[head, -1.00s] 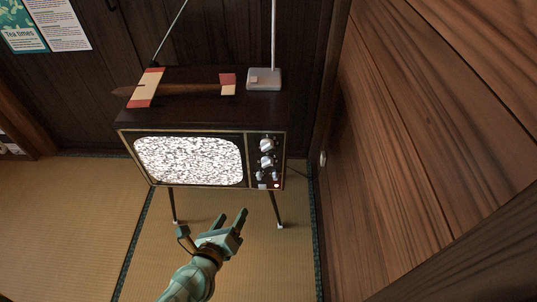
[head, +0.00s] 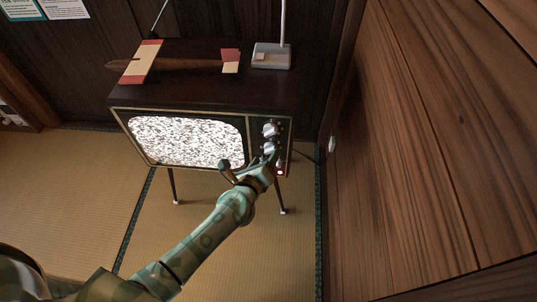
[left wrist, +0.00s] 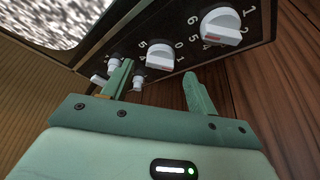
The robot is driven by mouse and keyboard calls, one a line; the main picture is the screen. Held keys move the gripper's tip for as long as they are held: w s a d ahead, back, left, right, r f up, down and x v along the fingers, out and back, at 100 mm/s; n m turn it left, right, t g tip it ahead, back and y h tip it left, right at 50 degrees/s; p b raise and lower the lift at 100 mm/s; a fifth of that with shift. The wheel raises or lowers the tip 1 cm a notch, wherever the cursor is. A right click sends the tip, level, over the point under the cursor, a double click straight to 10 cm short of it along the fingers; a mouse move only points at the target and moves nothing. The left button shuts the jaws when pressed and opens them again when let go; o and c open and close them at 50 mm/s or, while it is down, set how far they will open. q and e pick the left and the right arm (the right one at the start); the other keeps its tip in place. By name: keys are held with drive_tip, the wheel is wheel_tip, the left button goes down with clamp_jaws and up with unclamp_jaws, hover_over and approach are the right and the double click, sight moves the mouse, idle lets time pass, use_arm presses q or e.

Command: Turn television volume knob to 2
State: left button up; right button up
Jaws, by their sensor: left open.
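The television (head: 200,92) shows static on its screen. Its right panel carries an upper dial (head: 270,130) and a lower dial (head: 269,148). In the left wrist view the large white knob (left wrist: 222,25) has numbers including 1, 2, 4, 5 and 6. The smaller white knob (left wrist: 160,53) has 0, 1, 4 and 5 readable, with a red mark on its lower edge. No volume label is readable. My left gripper (head: 267,163) is open at the panel; in the left wrist view its fingers (left wrist: 158,75) stand on either side below the smaller knob. Contact is unclear. My right gripper is out of view.
Small white control knobs (left wrist: 114,61) sit near the left finger. A wooden wall (head: 430,150) is close on the right. The tatami floor (head: 70,190) is clear at left.

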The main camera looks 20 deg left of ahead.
sight(270, 149)
use_arm(q)
drive_tip(key=shift+x, duration=1.2)
drive_tip(key=shift+w+b, duration=0.25)
drive_tip(key=shift+b, duration=0.05)
drive_tip(key=c, duration=1)
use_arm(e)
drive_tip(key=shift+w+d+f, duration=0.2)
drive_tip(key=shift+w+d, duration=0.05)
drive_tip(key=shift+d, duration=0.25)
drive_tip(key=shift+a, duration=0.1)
